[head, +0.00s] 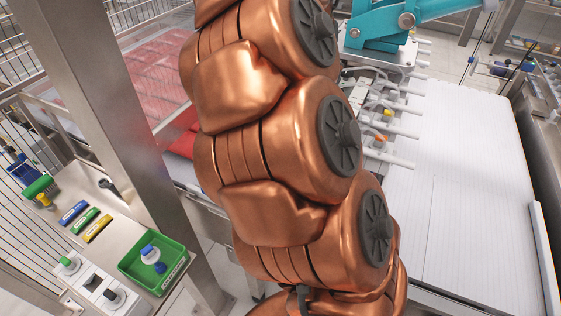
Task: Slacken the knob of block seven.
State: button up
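My copper-coloured arm fills the middle of the head view, and my gripper is not in view at its end. The vacuum picker head (382,57) hangs under a teal arm at the top right. Several white rods stick out of its right side, with small yellow and orange parts (380,137) between them. My arm hides its left part. No number can be read on it, so I cannot tell which block is block seven or see its knob clearly.
A green tray (126,265) with a white and blue part stands on a steel shelf at the lower left, near blue, green and yellow labelled strips (85,220). A steel post (103,90) rises there. A white conveyor belt (460,180) runs along the right, clear of objects.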

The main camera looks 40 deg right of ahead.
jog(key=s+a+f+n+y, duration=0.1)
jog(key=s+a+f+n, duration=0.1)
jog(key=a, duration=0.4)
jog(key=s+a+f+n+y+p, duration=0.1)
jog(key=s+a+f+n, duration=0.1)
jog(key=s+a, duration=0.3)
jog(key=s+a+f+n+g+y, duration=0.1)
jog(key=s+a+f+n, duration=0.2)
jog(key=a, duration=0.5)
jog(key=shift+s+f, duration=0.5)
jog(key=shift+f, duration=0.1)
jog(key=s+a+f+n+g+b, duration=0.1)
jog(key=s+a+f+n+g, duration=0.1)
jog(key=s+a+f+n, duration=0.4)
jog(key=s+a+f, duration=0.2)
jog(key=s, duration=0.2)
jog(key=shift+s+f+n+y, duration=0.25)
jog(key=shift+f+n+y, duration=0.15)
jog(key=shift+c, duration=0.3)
